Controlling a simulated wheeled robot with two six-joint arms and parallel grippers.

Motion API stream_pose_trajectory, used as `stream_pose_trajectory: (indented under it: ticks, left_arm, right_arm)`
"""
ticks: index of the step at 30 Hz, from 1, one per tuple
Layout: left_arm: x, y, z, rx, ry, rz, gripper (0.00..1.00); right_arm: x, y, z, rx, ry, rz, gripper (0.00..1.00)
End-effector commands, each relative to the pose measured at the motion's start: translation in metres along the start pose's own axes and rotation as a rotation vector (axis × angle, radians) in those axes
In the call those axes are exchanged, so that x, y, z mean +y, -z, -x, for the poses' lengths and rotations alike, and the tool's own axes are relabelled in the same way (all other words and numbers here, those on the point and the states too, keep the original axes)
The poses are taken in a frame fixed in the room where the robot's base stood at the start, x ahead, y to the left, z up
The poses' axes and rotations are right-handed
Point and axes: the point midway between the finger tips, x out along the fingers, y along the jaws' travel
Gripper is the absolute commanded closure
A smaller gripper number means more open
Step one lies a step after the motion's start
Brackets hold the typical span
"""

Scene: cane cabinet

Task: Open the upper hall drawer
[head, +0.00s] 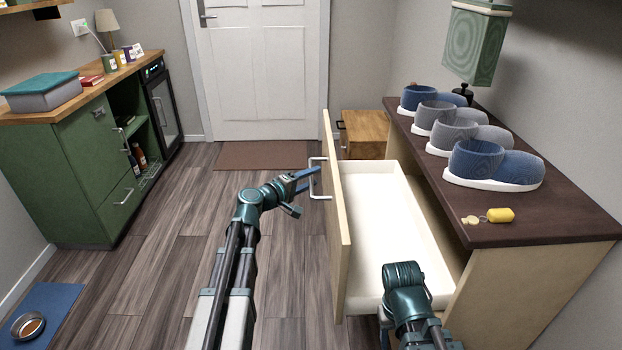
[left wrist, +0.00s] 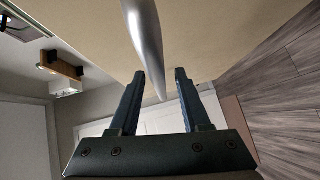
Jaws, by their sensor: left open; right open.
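The upper hall drawer (head: 400,235) stands pulled well out of the dark-topped cabinet, and its white inside looks empty. Its pale wooden front (head: 336,215) carries a silver bar handle (head: 317,192). My left gripper (head: 309,180) is open at this handle. In the left wrist view the handle (left wrist: 146,40) runs down toward the space between the two open fingers (left wrist: 160,74), and I see no finger pressed on it. My right arm (head: 405,292) is over the near end of the drawer, and its gripper fingers do not show.
The cabinet top (head: 560,215) holds several blue and grey slippers (head: 495,162) and a yellow key fob (head: 500,215). A small wooden cabinet (head: 365,130) stands behind the drawer. A green cabinet (head: 55,175) stands at left.

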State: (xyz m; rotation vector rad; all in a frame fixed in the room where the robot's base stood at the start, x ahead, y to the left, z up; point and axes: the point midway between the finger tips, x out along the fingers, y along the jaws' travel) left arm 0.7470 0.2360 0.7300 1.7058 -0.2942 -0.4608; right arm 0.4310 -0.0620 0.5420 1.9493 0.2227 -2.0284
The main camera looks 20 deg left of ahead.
Motion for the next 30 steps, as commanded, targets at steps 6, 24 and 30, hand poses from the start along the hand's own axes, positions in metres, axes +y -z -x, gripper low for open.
stream_pose_trajectory:
  ticks: [6, 24, 30]
  left_arm:
    - [0.001, -0.001, 0.022, 0.003, 0.0, 0.0, 0.53]
    - [0.0, 0.0, 0.13, 0.002, 0.0, 0.001, 0.53]
    - [0.0, 0.0, 0.138, 0.0, 0.0, 0.0, 0.53]
  right_arm:
    - [0.001, 0.0, 0.004, 0.0, 0.0, -0.001, 0.5]
    - [0.002, -0.001, 0.018, -0.001, 0.0, -0.002, 0.5]
    - [0.002, -0.001, 0.019, -0.001, 0.001, -0.003, 0.5]
